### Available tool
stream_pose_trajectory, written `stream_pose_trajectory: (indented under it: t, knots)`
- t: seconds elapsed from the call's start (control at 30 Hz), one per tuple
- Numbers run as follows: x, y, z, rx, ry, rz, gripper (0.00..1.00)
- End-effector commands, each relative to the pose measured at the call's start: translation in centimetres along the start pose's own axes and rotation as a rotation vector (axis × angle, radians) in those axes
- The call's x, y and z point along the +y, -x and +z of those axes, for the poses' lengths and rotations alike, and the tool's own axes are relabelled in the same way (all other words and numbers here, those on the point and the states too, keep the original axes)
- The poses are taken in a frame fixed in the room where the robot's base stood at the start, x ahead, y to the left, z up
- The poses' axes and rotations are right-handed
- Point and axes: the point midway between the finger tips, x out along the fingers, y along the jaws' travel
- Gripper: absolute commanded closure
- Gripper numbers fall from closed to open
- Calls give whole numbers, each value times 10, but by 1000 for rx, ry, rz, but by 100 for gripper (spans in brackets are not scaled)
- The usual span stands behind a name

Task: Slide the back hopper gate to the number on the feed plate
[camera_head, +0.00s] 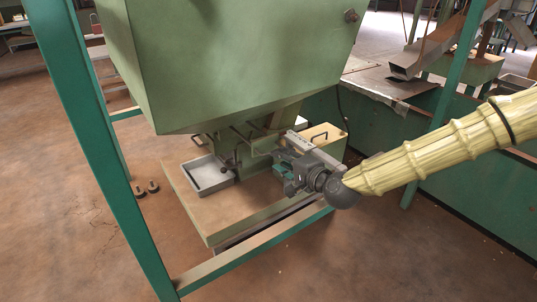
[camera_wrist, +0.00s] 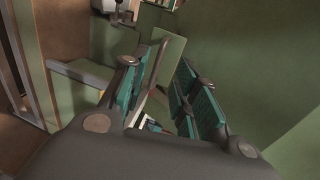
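The large green hopper (camera_head: 235,65) fills the upper middle of the head view, with gate bars and handles (camera_head: 235,140) beneath it. My gripper (camera_head: 283,170) is below the hopper's right side, at the bars. In the wrist view its two teal-padded fingers (camera_wrist: 160,80) stand apart. A thin brownish bar (camera_wrist: 152,75), seemingly a gate handle, shows between them, beside a green plate (camera_wrist: 172,52). I cannot tell whether the bar touches either finger. A small pale piece (camera_wrist: 152,124) shows low between the fingers. No number or feed plate is readable.
A grey tray (camera_head: 208,175) sits on the base (camera_head: 190,202) left of my gripper. A green post (camera_head: 95,140) and a low rail (camera_head: 255,252) frame the front. Two dark pieces (camera_head: 146,188) lie on the floor.

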Motion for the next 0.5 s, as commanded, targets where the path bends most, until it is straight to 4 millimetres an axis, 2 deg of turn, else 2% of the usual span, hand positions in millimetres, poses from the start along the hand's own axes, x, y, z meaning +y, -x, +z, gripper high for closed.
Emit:
stream_pose_trajectory:
  t: [0.3, 0.5]
  knots:
    - [4, -51, -2, 3, 1, 0, 70]
    - [2, -71, -1, 2, 1, 0, 70]
